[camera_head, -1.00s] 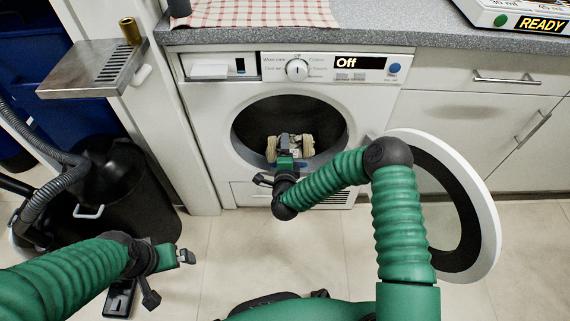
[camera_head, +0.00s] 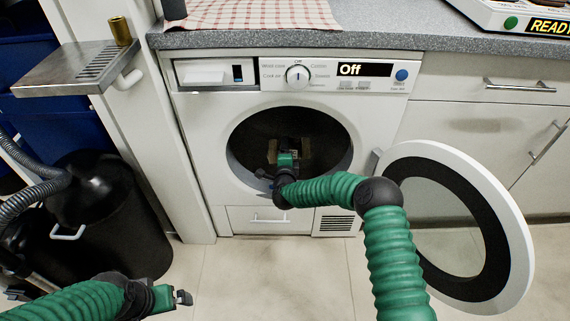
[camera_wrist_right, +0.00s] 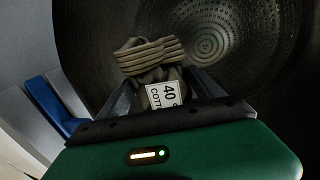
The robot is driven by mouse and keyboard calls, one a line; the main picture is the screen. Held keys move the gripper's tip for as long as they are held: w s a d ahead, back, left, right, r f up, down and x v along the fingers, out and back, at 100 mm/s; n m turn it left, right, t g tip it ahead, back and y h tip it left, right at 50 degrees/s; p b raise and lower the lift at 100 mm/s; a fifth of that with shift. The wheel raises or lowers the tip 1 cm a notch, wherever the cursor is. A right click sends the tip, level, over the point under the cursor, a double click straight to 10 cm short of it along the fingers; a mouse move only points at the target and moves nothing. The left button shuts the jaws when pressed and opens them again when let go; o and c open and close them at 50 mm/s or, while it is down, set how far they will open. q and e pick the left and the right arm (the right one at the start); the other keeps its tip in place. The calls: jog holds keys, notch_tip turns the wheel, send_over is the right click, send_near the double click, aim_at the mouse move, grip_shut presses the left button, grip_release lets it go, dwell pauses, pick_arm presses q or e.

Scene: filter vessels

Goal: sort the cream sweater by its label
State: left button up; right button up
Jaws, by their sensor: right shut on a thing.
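The cream sweater (camera_head: 272,152) is a small folded bundle inside the dark drum (camera_head: 250,130) of the white washing machine (camera_head: 205,130). My right gripper (camera_head: 288,153) reaches through the round opening and is shut on it. In the right wrist view the ribbed sweater (camera_wrist_right: 150,54) sits between the fingers, with the perforated drum back beyond it. Its white label (camera_wrist_right: 165,95) faces the camera and reads "40" and "COTT", the rest cut off by the gripper body. My left gripper (camera_head: 182,298) is low at left, away from the sweater; its jaw state is unclear.
The machine's round door (camera_head: 500,210) stands open to the right. The display (camera_head: 363,69) reads "Off". A black bin (camera_head: 110,220) with a hose stands at left, below a metal shelf (camera_head: 60,75) with a brass cup (camera_head: 119,31). A device (camera_head: 530,20) reading "READY" is on the counter.

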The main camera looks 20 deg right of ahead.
jog(key=f+b+x, duration=0.1)
jog(key=b+x, duration=0.5)
jog(key=x, duration=0.1)
jog(key=shift+w+f, duration=0.2)
jog(key=shift+f, duration=0.05)
jog(key=o, duration=1.8)
jog(key=shift+c, duration=0.2)
